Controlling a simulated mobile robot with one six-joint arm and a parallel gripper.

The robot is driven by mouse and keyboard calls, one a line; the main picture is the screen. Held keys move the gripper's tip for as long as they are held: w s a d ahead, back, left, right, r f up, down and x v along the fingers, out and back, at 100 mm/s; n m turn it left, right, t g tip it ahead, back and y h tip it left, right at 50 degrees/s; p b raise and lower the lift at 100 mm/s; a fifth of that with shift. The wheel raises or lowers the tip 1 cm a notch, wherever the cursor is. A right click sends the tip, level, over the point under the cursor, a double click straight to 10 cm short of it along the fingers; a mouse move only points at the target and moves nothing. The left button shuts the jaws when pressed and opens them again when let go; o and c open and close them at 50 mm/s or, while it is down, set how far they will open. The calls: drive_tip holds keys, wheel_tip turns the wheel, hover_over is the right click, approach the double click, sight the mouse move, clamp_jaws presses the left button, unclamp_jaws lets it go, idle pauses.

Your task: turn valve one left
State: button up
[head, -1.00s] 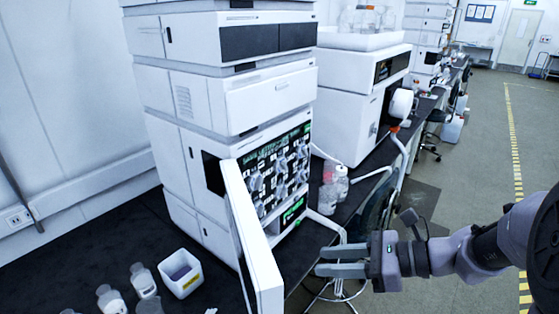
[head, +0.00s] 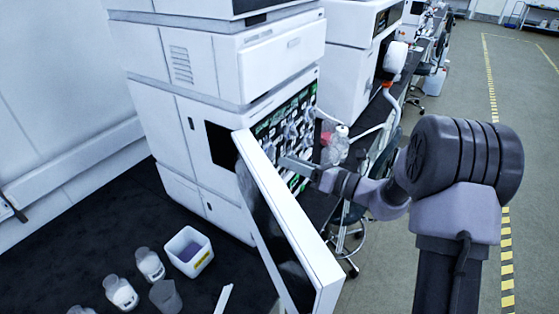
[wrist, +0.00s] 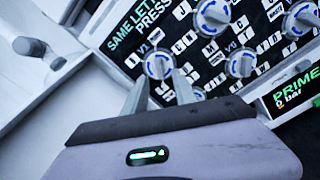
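Valve one is a round white knob with blue arrow marks (wrist: 158,64), labelled V1, on the black panel in the wrist view. My gripper (wrist: 161,79) is open. Its two fingers are apart and point at this knob, with their tips by its lower left and lower right edges. I cannot tell whether they touch it. In the head view my gripper (head: 285,161) reaches the knob panel (head: 292,112) behind the open white door (head: 290,225). The door and fingers hide part of the panel there.
Other similar knobs sit close by, at the right (wrist: 240,62) and above (wrist: 211,15). A lit PRIME display (wrist: 297,92) is at lower right. Bottles (head: 338,145) stand beside the instrument. A white tub (head: 187,252) and several small jars (head: 149,264) stand on the dark bench.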

sight(270, 153)
drive_tip(key=shift+x, duration=2)
clamp_jaws()
drive_tip(key=shift+f+n+b, duration=0.1)
drive_tip(key=shift+n+b, duration=0.3)
drive_tip(key=shift+b, duration=0.05)
drive_tip(key=n+b, duration=1.1)
drive_tip(key=shift+w+d, duration=0.1)
drive_tip(key=shift+w, duration=0.05)
